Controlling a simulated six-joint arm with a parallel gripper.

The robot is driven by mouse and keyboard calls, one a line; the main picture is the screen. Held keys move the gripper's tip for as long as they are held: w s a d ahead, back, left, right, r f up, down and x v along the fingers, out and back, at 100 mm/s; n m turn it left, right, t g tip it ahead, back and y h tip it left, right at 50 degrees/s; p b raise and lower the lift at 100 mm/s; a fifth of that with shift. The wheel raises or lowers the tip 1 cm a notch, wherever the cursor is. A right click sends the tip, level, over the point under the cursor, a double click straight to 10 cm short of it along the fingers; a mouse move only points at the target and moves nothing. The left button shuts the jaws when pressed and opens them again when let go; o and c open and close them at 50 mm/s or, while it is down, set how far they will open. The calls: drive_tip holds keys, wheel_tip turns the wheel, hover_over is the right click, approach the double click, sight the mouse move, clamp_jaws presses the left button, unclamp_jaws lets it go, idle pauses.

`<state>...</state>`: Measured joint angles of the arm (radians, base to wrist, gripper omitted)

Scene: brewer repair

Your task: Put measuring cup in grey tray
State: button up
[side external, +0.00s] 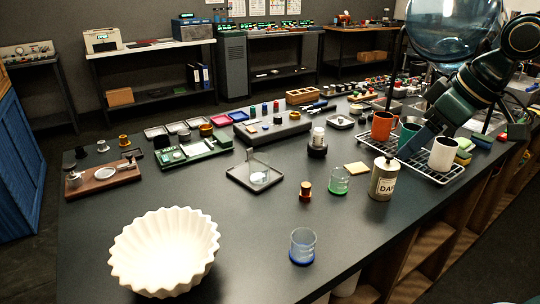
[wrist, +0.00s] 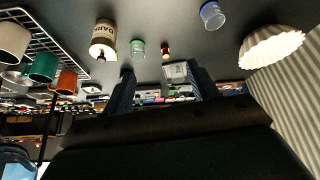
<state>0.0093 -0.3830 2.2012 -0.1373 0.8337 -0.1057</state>
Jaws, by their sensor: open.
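Two clear cups stand upright on the dark table: one with a green base (side external: 338,181) and one with a blue base (side external: 302,247). I cannot tell which is the measuring cup. Both show in the wrist view, green (wrist: 138,48) and blue (wrist: 212,15). A square grey tray (side external: 240,180) with a small clear piece on it lies left of the green cup; it also shows in the wrist view (wrist: 175,72). My gripper (side external: 406,152) is open and empty near the mugs, right of both cups. Its two fingers show apart in the wrist view (wrist: 160,70).
A labelled can (side external: 383,180) stands between the green cup and my gripper. A wire rack (side external: 436,170) holds orange, green and white mugs. A white fluted bowl (side external: 164,252) is at front left. A small copper-coloured piece (side external: 305,191) stands near the green cup. Table around the blue cup is clear.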

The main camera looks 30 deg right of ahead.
drive_tip(key=s+d+f+m+h, duration=0.1)
drive_tip(key=s+f, duration=0.3)
drive_tip(key=s, duration=0.7)
drive_tip(key=shift+s+d+m, duration=0.25)
drive_tip(key=shift+d+m, duration=0.45)
drive_tip(key=shift+m, duration=0.1)
